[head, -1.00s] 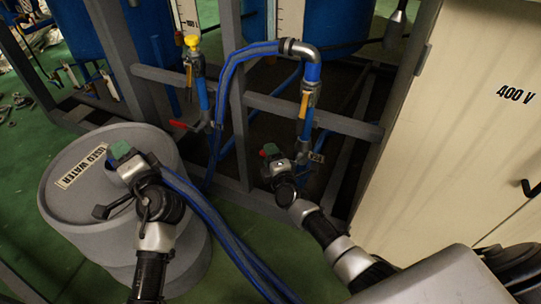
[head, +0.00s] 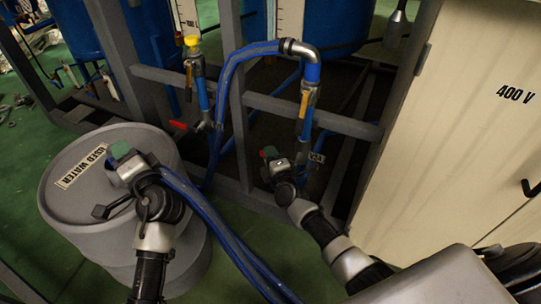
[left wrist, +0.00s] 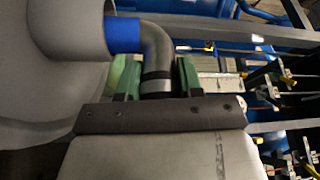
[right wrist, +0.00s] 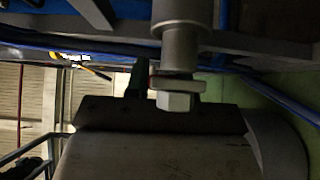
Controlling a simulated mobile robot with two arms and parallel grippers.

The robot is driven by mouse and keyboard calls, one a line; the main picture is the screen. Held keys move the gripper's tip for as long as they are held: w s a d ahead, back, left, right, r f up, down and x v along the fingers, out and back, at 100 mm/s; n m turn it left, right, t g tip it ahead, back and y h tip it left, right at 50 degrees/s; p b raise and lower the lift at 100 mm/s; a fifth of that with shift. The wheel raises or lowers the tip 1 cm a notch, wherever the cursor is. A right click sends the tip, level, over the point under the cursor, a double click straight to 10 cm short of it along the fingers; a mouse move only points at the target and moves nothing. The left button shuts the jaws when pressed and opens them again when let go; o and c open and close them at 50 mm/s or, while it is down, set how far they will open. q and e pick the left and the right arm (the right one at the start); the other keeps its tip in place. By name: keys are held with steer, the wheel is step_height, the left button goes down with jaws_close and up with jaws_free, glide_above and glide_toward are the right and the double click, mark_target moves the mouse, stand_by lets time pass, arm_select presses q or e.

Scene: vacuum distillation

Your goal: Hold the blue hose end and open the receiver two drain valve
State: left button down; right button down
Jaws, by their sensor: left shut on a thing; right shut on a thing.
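The blue hose (head: 225,237) runs to my left gripper (head: 122,155) above the used water drum. In the left wrist view the left gripper (left wrist: 155,80) is shut on the hose end, a grey metal elbow (left wrist: 158,50) with a blue collar (left wrist: 123,35) pointing towards the drum. My right gripper (head: 272,156) is at the lower end of the right-hand drain pipe, beside a small tag (head: 317,158). The right wrist view shows the metal drain valve (right wrist: 180,55) with a hex nut at its jaws. The right gripper is shut on its handle, mostly hidden.
The grey used water drum (head: 75,205) stands at the left. Another drain valve with a red handle (head: 179,125) is on the grey frame (head: 320,120). A beige 400 V cabinet (head: 460,130) closes off the right side.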

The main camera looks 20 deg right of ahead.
steer(key=shift+a, duration=0.1)
steer(key=shift+f+n+g, duration=0.7)
steer(key=shift+n+g, duration=0.1)
steer(key=s+d+f+n+g+h, duration=0.3)
steer(key=f+n+g, duration=0.1)
steer(key=f+g, duration=0.1)
steer(key=shift+f+n+g, duration=0.3)
steer(key=shift+n+g, duration=0.1)
steer(key=shift+g, duration=0.4)
steer(key=shift+s, duration=0.1)
steer(key=c, duration=1)
jaws_free()
steer(key=shift+o, duration=0.2)
